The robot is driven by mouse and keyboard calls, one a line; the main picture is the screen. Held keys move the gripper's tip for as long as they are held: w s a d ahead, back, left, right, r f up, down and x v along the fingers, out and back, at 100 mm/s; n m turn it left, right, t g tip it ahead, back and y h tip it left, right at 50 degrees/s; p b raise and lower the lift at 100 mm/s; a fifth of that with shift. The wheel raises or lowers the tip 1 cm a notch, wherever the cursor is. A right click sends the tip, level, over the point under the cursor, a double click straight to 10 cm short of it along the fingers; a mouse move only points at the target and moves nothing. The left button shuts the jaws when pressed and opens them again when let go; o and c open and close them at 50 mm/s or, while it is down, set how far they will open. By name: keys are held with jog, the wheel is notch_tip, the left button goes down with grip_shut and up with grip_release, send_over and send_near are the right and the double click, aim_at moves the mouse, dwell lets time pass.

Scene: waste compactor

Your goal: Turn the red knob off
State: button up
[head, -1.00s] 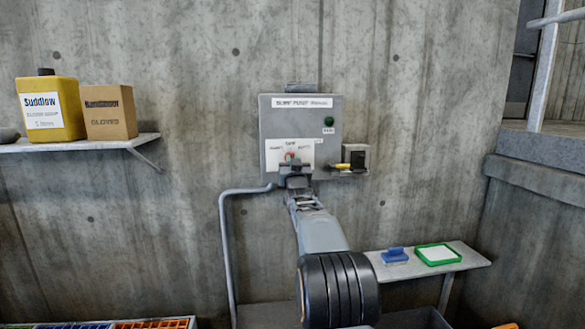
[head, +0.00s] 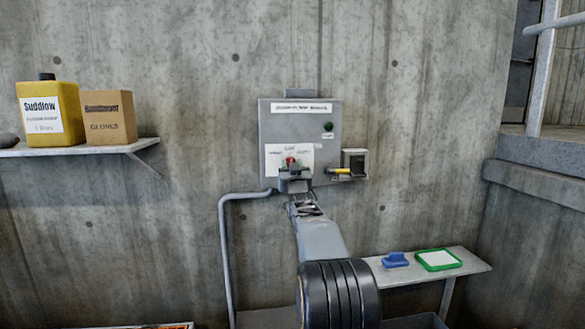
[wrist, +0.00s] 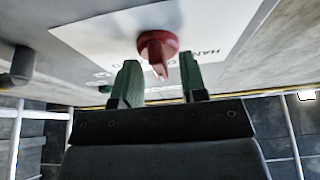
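The red knob (head: 291,161) sits on a white label plate on the front of a grey control box (head: 268,125) on the wall. In the wrist view the red knob (wrist: 158,46) shows a round base with a raised grip. My gripper (head: 293,170) is in front of the lower part of the box, just below the knob. In the wrist view my gripper (wrist: 160,85) is open, its two green-grey fingers spread to either side of the knob's grip. I cannot tell whether either finger touches the knob.
A green button (head: 328,126) is at the box's upper right. A small unit (head: 354,161) with a yellow-handled item is right of the box. A shelf at left holds a yellow jug (head: 50,115) and a carton (head: 109,118). A low shelf (head: 470,262) is at lower right.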

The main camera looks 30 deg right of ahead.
jog(key=b+v, duration=0.3)
jog(key=v, duration=1.1)
dwell(0.3)
